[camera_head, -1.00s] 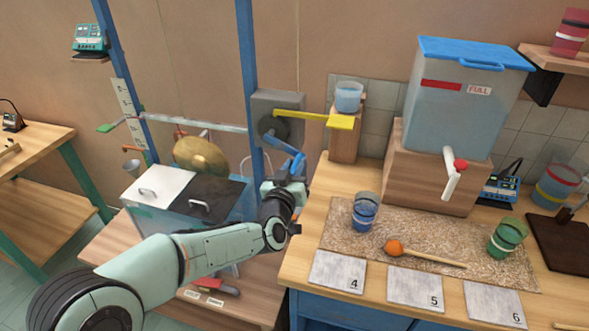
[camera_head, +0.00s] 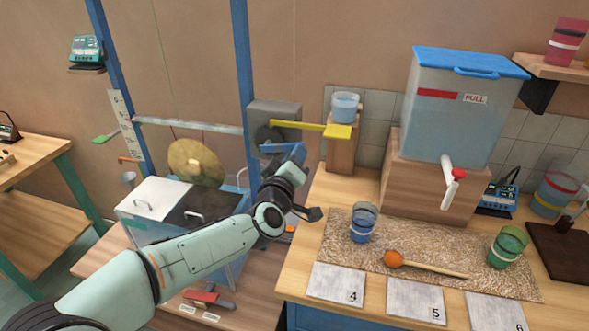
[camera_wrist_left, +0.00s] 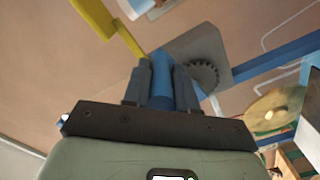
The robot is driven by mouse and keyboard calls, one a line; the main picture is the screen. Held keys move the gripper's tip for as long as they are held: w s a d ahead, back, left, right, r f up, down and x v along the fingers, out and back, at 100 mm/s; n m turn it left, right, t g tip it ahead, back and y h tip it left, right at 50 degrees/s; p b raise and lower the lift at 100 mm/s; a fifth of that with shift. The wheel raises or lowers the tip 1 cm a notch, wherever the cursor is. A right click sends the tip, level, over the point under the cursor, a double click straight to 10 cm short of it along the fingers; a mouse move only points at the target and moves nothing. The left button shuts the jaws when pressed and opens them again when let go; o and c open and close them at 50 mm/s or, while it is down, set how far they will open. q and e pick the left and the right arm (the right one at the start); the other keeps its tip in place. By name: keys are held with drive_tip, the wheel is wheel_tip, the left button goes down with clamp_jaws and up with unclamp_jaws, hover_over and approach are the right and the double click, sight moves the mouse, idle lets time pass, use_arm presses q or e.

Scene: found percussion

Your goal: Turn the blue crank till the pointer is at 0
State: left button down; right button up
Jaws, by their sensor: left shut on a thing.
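The blue crank (camera_head: 272,148) sits on a grey gearbox (camera_head: 286,108) on the right blue post. My left gripper (camera_head: 298,153) is at its outer end. In the left wrist view, my left gripper (camera_wrist_left: 162,82) is shut on the crank's blue handle (camera_wrist_left: 161,92), which lies between the two grey fingers. A dark toothed wheel (camera_wrist_left: 204,76) shows beside it on the gearbox. A white scale strip (camera_head: 122,112) stands by the left blue post; its marks are too small to read. I cannot clearly make out the pointer. My right gripper is out of view.
A yellow lever (camera_head: 338,131) sticks out just above the crank. A brass gong (camera_head: 197,163) hangs from a pale bar (camera_head: 190,125) between the posts. A water tank (camera_head: 455,110) stands on a wooden block at the right.

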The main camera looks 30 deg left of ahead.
use_arm(q)
drive_tip(key=s+a+r+n+b, duration=0.2)
drive_tip(key=a+r+n, duration=0.5)
drive_tip(key=n, duration=0.8)
drive_tip(key=shift+s+a+r+b, duration=0.2)
drive_tip(key=shift+a+r+b, duration=0.15)
drive_tip(key=shift+a, duration=0.9)
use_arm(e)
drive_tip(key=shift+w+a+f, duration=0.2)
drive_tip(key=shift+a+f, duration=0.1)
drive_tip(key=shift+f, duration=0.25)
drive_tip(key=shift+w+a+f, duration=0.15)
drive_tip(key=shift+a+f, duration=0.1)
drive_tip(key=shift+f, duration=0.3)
use_arm(q)
drive_tip(key=c, duration=1)
unclamp_jaws()
drive_tip(key=shift+o, duration=0.5)
drive_tip(key=shift+f, duration=0.15)
drive_tip(key=shift+d, duration=0.1)
